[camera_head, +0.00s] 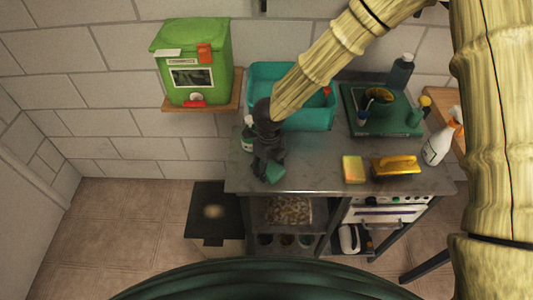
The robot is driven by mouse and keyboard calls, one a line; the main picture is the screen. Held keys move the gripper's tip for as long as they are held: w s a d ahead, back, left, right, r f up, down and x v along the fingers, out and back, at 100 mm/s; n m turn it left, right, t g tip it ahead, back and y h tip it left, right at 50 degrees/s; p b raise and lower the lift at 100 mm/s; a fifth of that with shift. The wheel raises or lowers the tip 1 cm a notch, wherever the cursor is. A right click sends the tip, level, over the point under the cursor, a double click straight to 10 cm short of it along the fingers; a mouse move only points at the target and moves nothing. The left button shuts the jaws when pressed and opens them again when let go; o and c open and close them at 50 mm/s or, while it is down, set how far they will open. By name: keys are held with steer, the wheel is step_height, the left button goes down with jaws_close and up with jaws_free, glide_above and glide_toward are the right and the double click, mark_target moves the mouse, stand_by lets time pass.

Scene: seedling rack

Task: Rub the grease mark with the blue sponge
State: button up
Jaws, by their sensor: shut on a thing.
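My gripper (268,172) points down over the left front part of the grey worktop. It is shut on a small blue-green block, which looks like the blue sponge (275,173). The fingers hide part of the sponge, and I cannot tell whether it touches the worktop. A pale brownish smudge, which looks like the grease mark (213,212), lies on a dark flat panel (208,232) to the left of the worktop. The gripper and sponge are to the right of the smudge and apart from it.
A teal basin (317,118) stands behind my gripper. A yellow-green sponge (353,169) and a yellow item (396,167) lie to the right. A white spray bottle (438,145) stands at the right end. A green box (193,62) sits on a wall shelf (218,107).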

step_height(320, 180, up, 5)
steer(key=p, duration=0.3)
steer(key=shift+f, duration=0.2)
step_height(320, 180, up, 4)
steer(key=p, duration=0.3)
steer(key=shift+f+p, duration=0.15)
steer(key=shift+p, duration=0.15)
